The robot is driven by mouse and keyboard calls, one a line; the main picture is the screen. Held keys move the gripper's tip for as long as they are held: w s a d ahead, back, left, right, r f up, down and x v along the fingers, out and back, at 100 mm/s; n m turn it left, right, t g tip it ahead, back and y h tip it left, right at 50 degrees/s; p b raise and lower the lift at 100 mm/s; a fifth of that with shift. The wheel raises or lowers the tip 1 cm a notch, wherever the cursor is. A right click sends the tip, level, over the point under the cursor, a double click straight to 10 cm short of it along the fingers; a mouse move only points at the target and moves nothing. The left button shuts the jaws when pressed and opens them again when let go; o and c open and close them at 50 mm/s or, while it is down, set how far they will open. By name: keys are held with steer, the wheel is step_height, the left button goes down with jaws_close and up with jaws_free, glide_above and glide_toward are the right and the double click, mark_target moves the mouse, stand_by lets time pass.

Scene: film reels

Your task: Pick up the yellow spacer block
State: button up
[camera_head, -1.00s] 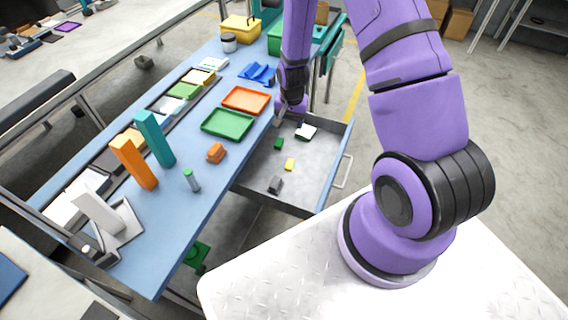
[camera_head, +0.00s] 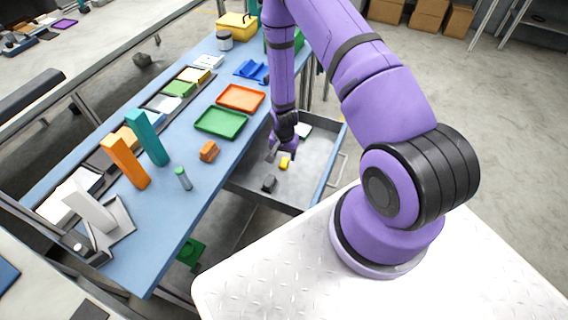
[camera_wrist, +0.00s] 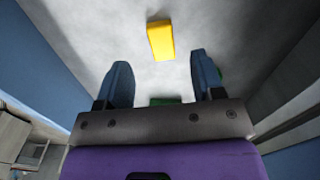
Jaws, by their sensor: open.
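The yellow spacer block (camera_head: 284,163) lies on the grey floor of the open drawer (camera_head: 262,192). In the wrist view the yellow spacer block (camera_wrist: 161,40) is ahead of the fingertips, roughly centred between them and apart from both. My gripper (camera_head: 277,152) is inside the drawer area, just left of and behind the block. In the wrist view my gripper (camera_wrist: 161,75) is open with nothing between its fingers. I cannot tell its exact height above the drawer floor.
A dark grey block (camera_head: 269,184) lies in the drawer near the yellow one. A white and dark piece (camera_head: 303,130) lies farther back. A green block (camera_wrist: 165,101) shows partly behind the gripper in the wrist view. Drawer walls bound both sides. Green tray (camera_head: 221,123) sits on the bench.

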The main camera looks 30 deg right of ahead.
mark_target(284, 162)
steer(key=shift+w+d+f, duration=0.1)
steer(key=shift+w+f, duration=0.05)
steer(key=shift+f, duration=1.2)
steer(key=shift+w+d+f, duration=0.1)
steer(key=shift+w+f, duration=0.05)
steer(key=shift+f, duration=1.15)
steer(key=c, duration=1)
steer(key=shift+r, duration=0.1)
